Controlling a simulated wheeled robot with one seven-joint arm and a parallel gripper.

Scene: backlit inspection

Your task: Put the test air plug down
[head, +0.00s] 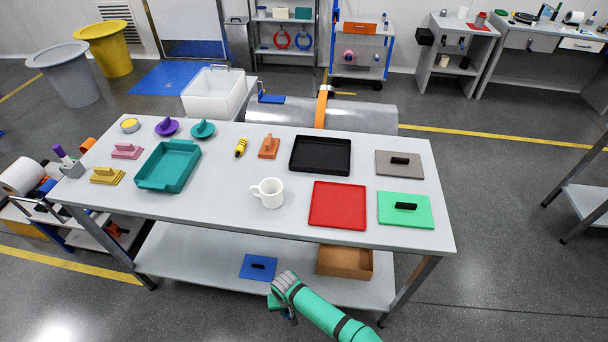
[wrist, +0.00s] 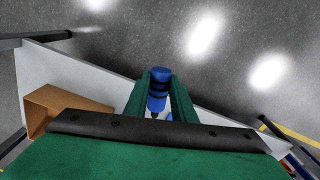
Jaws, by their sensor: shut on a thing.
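The test air plug (wrist: 158,88) is a blue cylinder with dark bands. In the wrist view it stands between the two green fingers of my gripper (wrist: 160,95), which are shut on it. In the head view my gripper (head: 280,300) is low, in front of the table's lower shelf (head: 205,262), and the plug cannot be made out there. The wrist view shows the plug against the grey shelf edge and floor; whether it touches anything is not clear.
A brown open box (head: 344,262) and a blue plate with a black handle (head: 258,267) lie on the lower shelf. The tabletop above holds a white mug (head: 268,193), a red tray (head: 338,205), a teal tray (head: 168,166) and a yellow-black banded piece (head: 240,148). The shelf's left part is bare.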

